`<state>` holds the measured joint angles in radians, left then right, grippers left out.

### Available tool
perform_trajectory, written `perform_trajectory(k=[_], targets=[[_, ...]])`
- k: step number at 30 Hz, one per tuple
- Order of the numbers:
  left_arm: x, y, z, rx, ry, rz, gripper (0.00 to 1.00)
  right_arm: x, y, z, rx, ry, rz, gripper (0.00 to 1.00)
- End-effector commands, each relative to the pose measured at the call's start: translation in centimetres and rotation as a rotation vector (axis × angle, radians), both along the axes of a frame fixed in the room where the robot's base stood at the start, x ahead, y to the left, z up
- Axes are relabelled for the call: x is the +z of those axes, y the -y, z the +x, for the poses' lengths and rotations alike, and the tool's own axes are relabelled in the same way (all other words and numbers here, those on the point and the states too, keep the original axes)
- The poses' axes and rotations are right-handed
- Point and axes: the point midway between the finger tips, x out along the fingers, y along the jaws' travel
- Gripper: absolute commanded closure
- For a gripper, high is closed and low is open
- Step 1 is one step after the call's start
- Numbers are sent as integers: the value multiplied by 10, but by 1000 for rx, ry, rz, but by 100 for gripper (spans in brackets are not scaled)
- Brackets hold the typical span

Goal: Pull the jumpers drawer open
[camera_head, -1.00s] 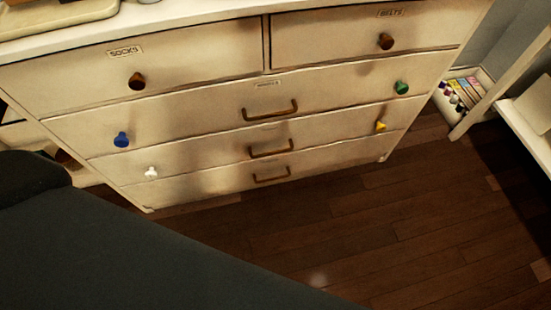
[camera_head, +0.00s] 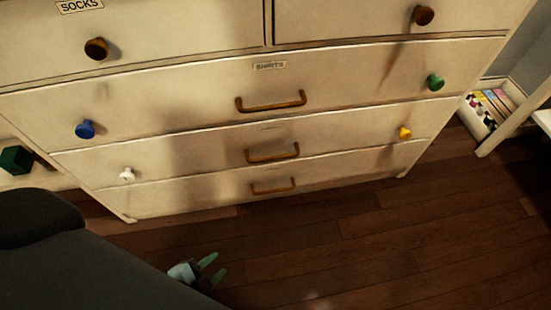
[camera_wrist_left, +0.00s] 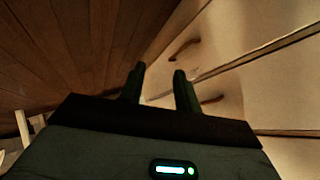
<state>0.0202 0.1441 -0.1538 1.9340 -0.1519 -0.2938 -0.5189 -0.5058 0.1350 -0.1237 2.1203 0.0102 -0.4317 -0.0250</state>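The white chest of drawers (camera_head: 190,160) stands ahead, all its drawers shut. The top drawers have round brown knobs, the left one labelled SOCKS. The wide drawer below has a label that looks like SHORTS or SHIRTS and a brown handle (camera_head: 271,102). Two lower drawers have brown handles (camera_head: 272,153) (camera_head: 273,187); I cannot read which is jumpers. My left gripper (camera_head: 213,267) is open and empty, low over the floor in front of the chest. In the left wrist view its fingers (camera_wrist_left: 159,74) are apart, with two handles (camera_wrist_left: 184,48) (camera_wrist_left: 211,100) beyond. My right gripper is not in view.
Blue (camera_head: 85,129), white (camera_head: 127,174), green (camera_head: 435,82) and yellow (camera_head: 404,132) knobs stick out at the sides of the drawer fronts. A white box of colourful items (camera_head: 492,108) stands to the right. The wooden floor (camera_head: 370,240) before the chest is clear.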

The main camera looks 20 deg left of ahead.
Motion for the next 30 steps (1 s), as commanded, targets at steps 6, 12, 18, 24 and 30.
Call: perform_trajectory(k=[6, 12, 18, 24, 30], targets=[[33, 5, 138, -213, 361, 286, 68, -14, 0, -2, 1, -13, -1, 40], [70, 11, 210, -314, 575, 492, 68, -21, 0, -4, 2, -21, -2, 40], [86, 13, 234, -346, 649, 575, 68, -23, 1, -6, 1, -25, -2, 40], [86, 13, 237, -347, 653, 577, 68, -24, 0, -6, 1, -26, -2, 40], [82, 18, 259, -345, 654, 575, 68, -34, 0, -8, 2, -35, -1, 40]])
